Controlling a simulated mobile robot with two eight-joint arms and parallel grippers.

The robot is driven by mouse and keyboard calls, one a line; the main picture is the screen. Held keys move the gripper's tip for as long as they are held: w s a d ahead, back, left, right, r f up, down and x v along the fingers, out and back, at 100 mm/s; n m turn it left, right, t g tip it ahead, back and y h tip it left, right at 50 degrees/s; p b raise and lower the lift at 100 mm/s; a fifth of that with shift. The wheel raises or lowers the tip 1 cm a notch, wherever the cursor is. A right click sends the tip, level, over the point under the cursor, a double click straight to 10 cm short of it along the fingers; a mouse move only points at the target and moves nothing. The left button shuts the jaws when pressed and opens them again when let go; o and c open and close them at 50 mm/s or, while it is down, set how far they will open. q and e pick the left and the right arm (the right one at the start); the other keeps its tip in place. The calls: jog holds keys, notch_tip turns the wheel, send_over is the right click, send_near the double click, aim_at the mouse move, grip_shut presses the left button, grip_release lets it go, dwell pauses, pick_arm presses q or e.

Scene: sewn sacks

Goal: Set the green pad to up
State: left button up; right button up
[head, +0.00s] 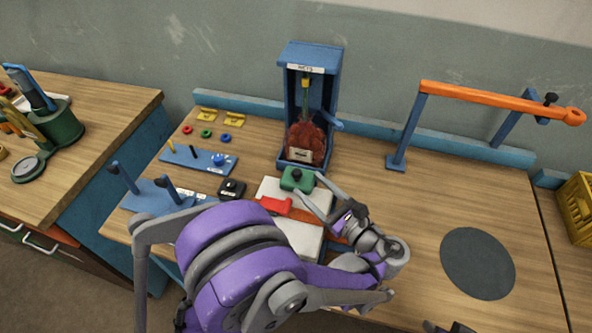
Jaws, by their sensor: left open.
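The green pad (297,178) is a small green block with a dark knob on top. Nothing shows between the fingers. My purple left arm hides part of the table in front. I do not clearly see my right gripper.
The blue cabinet (312,60) holds a red net sack (305,143). A black block (232,189) and blue peg board (198,158) are left. An orange bar (490,98) stands right, near a dark round mat (477,263).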

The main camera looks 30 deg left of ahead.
aim_at(301, 178)
pick_arm(q)
jog(key=x, duration=0.6)
jog(key=shift+p, duration=0.4)
grip_shut()
dwell(0.9)
